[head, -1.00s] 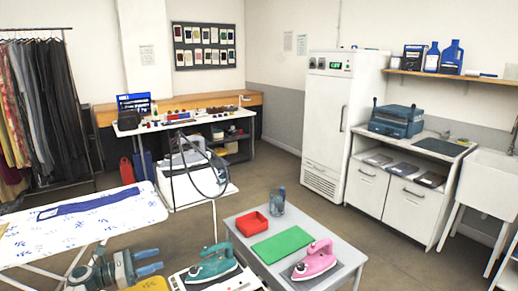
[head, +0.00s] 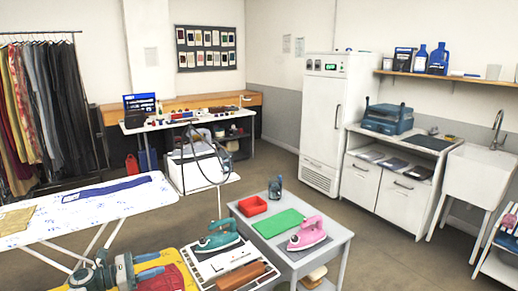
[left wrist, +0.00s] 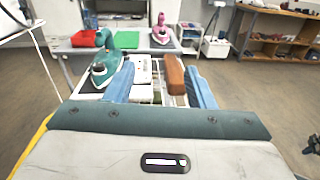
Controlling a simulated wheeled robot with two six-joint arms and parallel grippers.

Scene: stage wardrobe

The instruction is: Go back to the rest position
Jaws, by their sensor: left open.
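My left gripper (head: 160,264) is at the lower left of the head view, with its blue fingers apart and empty. In the left wrist view its two fingers (left wrist: 160,86) point forward, with a brown block (left wrist: 175,74) beyond the gap between them. The brown block also shows in the head view (head: 247,276), on a white unit beside a teal iron (head: 219,237). The teal iron also stands ahead in the left wrist view (left wrist: 106,70). My right gripper is in neither view.
A grey table (head: 333,241) holds a pink iron (head: 307,234), a green mat (head: 278,223), a red tray (head: 253,205) and a bottle. An ironing board (head: 110,208) stands left, with a yellow patterned cloth near my gripper. Floor is open toward the fridge (head: 322,120).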

